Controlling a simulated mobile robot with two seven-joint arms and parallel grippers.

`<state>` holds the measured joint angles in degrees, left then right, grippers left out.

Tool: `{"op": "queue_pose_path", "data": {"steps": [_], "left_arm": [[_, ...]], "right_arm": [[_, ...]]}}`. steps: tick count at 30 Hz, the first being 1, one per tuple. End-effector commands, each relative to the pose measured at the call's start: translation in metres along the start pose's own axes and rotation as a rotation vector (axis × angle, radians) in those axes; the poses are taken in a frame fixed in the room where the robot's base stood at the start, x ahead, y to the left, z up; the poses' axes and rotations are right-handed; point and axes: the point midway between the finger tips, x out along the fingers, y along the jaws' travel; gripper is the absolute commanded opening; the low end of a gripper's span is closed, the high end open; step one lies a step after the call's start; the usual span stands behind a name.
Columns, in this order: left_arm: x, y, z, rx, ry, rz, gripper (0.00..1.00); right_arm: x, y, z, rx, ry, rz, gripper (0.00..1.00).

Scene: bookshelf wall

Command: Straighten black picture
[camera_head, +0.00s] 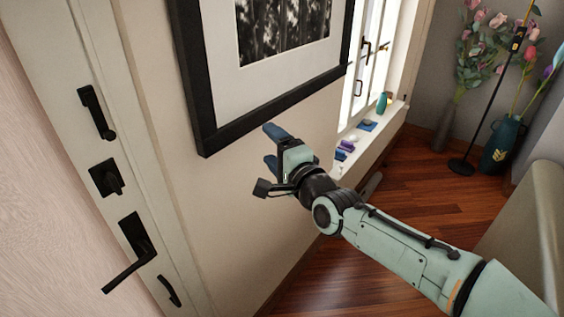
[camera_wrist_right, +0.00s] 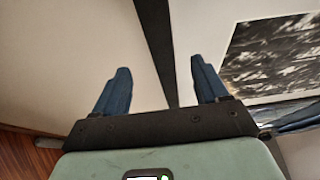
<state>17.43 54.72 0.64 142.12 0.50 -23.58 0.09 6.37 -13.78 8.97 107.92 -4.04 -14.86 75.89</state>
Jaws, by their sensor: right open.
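The black picture (camera_head: 205,105) hangs on the wall in the upper middle of the head view. It has a thick black frame, a white mat and a dark print of trees. Its bottom edge looks slanted in this view; I cannot tell how far it is truly tilted. My right gripper (camera_head: 270,147) is just below the frame's bottom edge. In the right wrist view the right gripper (camera_wrist_right: 162,85) is open, with its two blue fingers apart and the black frame bar (camera_wrist_right: 155,40) showing between them. Contact with the frame cannot be told. My left gripper is not in view.
A door with black handles (camera_head: 127,275) is at the left. A window sill (camera_head: 385,130) with small objects is right of the picture. A vase of flowers (camera_head: 500,145) and a thin black stand (camera_head: 462,165) are at the far right. Wooden floor lies below.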

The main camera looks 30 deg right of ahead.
Motion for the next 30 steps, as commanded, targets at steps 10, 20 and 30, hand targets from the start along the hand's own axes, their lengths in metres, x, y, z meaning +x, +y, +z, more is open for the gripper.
{"op": "queue_pose_path", "data": {"steps": [10, 20, 30], "left_arm": [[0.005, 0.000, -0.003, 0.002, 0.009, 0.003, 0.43], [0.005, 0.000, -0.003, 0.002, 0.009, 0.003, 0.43], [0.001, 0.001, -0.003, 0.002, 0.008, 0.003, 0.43]], "right_arm": [[-0.040, -0.001, 0.000, 0.000, 0.000, -0.001, 0.73], [-0.040, 0.000, 0.000, 0.001, 0.000, 0.000, 0.73], [-0.028, 0.026, 0.003, -0.032, -0.008, 0.060, 0.73]]}}
